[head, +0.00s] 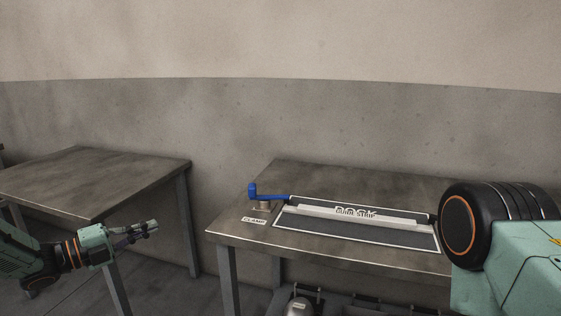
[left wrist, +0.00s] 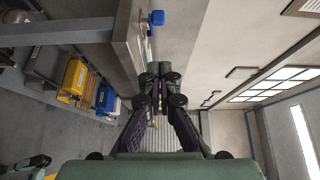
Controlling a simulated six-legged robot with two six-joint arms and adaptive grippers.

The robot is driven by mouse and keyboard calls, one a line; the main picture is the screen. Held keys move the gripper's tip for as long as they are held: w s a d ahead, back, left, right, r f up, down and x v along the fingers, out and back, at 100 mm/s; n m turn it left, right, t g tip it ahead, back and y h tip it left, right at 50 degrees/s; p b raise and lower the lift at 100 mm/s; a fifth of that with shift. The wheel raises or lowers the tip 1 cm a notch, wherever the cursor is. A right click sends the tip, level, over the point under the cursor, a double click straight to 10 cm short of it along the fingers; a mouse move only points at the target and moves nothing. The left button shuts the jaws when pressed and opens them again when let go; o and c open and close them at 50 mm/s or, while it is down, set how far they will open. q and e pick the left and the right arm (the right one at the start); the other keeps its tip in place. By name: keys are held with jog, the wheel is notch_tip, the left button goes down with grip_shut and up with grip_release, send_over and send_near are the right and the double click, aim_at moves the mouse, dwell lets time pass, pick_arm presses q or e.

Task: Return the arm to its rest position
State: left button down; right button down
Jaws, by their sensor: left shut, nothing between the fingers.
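My left gripper (head: 143,230) is at the lower left in the head view, in front of the gap between two tables. It is shut and empty. Its closed fingers (left wrist: 160,88) fill the middle of the left wrist view, clear of the table edge. A blue-handled clamp (head: 268,196) stands on the left part of the right table, apart from the gripper; its blue knob also shows in the left wrist view (left wrist: 157,18). My right arm covers the right end of the table in the head view; its gripper is out of view.
The right table (head: 240,232) carries a dark mat (head: 350,234) with a light bar and a "CLAMP" label (head: 255,220). An empty table (head: 90,180) stands at the left. Yellow (left wrist: 73,77) and blue (left wrist: 105,98) bins sit below table level. Floor between the tables is clear.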

pick_arm(q)
notch_tip(320, 180, down, 8)
jog(key=n+t+y, duration=0.2)
jog(key=n+y, duration=0.4)
jog(key=n, duration=0.8)
jog(key=s+d+f+n+g+y, duration=0.45)
jog(key=s+f+n, duration=0.55)
jog(key=s+f, duration=0.4)
jog(key=s+d+f+n+g+y, duration=0.1)
jog(key=s+f+g, duration=0.1)
jog(key=s, duration=0.8)
jog(key=s+d+f+n+g+y, duration=0.1)
jog(key=s+g, duration=0.3)
jog(key=s, duration=0.7)
jog(key=s+d+f+n+g+y, duration=0.1)
jog(key=s+d+f+g, duration=0.1)
jog(key=s, duration=0.9)
jog(key=shift+d+f+n+g, duration=0.15)
jog(key=shift+f+n+g, duration=0.3)
jog(key=shift+g, duration=0.3)
jog(key=shift+s, duration=0.1)
